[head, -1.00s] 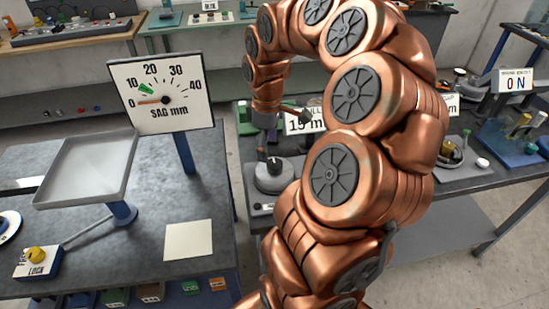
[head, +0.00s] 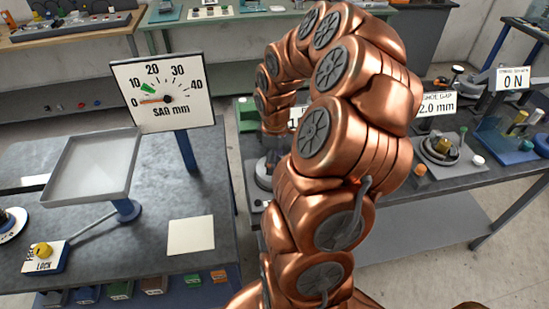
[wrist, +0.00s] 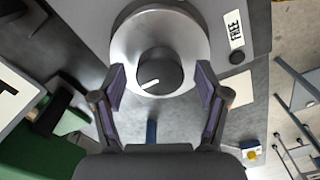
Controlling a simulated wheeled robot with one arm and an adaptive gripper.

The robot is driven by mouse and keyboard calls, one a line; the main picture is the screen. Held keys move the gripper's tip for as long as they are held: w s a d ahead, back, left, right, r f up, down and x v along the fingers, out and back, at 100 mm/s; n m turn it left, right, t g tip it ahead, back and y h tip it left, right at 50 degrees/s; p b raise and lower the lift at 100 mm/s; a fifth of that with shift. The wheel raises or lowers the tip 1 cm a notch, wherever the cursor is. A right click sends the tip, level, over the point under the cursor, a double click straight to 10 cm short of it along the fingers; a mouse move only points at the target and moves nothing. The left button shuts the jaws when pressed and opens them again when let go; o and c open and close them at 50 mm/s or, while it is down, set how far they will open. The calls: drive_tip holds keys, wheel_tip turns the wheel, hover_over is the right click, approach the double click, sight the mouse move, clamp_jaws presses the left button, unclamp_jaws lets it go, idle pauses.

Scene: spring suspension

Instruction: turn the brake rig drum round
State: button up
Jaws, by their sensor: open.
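In the wrist view a round, light-metal drum (wrist: 187,80) with a dark central hub (wrist: 156,70) sits on a grey base plate. The hub has a white pointer mark aimed to the lower left. A label reading FREE (wrist: 234,29) is on the plate to the right. My gripper (wrist: 161,78) is open, with one finger on each side of the drum's near part; whether they touch it I cannot tell. In the head view the drum (head: 263,173) shows only in part at the bench's left end; my arm hides the rest and my gripper.
A second rig (head: 440,150) with a SHOE GAP 2.0 mm sign stands to the right on the same bench. The left bench holds a SAG mm dial (head: 163,92), a grey tray (head: 92,165) and a LOCK block (head: 45,256). Floor shows between benches.

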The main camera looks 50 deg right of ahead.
drive_tip(key=c, duration=1.2)
drive_tip(key=shift+o, duration=0.2)
drive_tip(key=shift+f, duration=0.1)
drive_tip(key=shift+f+m+b, duration=0.1)
drive_tip(key=shift+m+b, duration=0.2)
drive_tip(key=shift+b, duration=0.35)
